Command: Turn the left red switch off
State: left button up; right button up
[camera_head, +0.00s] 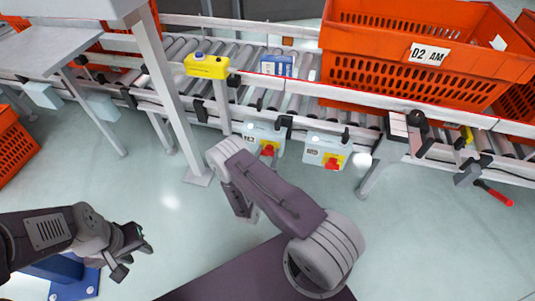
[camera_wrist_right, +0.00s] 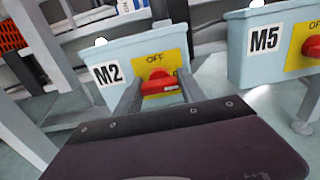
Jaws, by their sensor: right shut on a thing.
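The left red switch (camera_wrist_right: 160,83) sits on a yellow plate marked OFF, on a pale blue box labelled M2 (camera_wrist_right: 110,75). Its red knob lies nearly level, slightly tilted, below the OFF mark. In the head view this switch (camera_head: 268,150) shows just beyond my right arm. My right gripper (camera_wrist_right: 159,90) has its two fingers on either side of the knob and is shut on it. In the head view my arm hides most of that gripper. My left gripper (camera_head: 134,252) is open and empty over the floor at the lower left.
A second box labelled M5 (camera_wrist_right: 264,40) with a red switch (camera_head: 332,164) stands to the right, close by. Behind is a roller conveyor (camera_head: 180,48) with an orange tote (camera_head: 375,45) and a yellow button box (camera_head: 206,67). A metal post (camera_head: 165,90) stands to the left.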

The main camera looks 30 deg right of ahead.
jog(key=n+p, duration=0.2)
jog(key=n, duration=0.1)
jog(key=shift+r, duration=0.1)
jog(key=n+p, duration=0.1)
jog(key=n, duration=0.4)
jog(key=n+p, duration=0.1)
jog(key=n, duration=0.4)
jog(key=shift+n+p, duration=0.35)
jog(key=shift+n, duration=2.05)
jog(key=o, duration=1.4)
jog(key=shift+c, duration=0.2)
